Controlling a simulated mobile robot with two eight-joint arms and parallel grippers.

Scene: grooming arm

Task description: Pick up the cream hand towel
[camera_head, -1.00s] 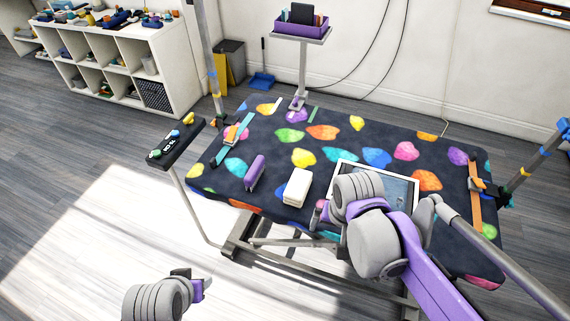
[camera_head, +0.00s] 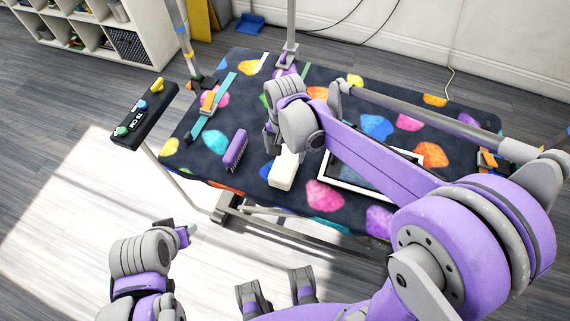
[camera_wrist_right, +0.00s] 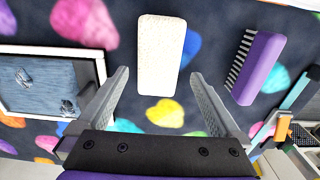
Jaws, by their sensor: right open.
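The cream hand towel (camera_head: 284,171), a folded pale block, lies flat near the front edge of the grooming table (camera_head: 213,168). My right gripper (camera_head: 271,138) is above and just behind it, partly covering its far end. In the right wrist view the towel (camera_wrist_right: 161,55) lies ahead of the open fingers, in line with the gap between them. The gap is empty and the fingers are apart from the towel. My left gripper (camera_head: 184,234) hangs in front of the table at lower left, away from the towel; its jaw opening is unclear.
A purple brush (camera_head: 235,150) lies left of the towel. A white-framed tray with a blue-grey surface (camera_wrist_right: 42,86) lies on the towel's other side. A black control panel (camera_head: 146,113) stands off the table's left end. Straps and posts stand at both ends.

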